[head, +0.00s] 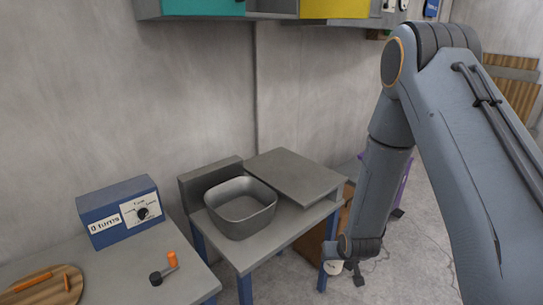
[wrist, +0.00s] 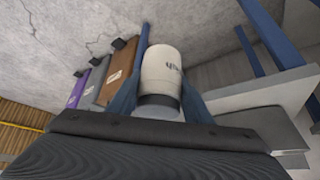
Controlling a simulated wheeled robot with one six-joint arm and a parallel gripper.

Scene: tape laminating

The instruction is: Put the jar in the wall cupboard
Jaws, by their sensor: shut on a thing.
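The wall cupboard (head: 270,14) is high on the back wall, with a teal door (head: 203,7) and a yellow door (head: 335,8). Only its lower part shows, so its inside is hidden.
A grey basin (head: 241,207) and flat grey panel (head: 295,176) are on the table. A blue box with a dial (head: 121,211), an orange-handled crank (head: 165,268) and a wooden board (head: 45,290) are at left. Purple, grey and brown boards (wrist: 98,82) show in the wrist view.

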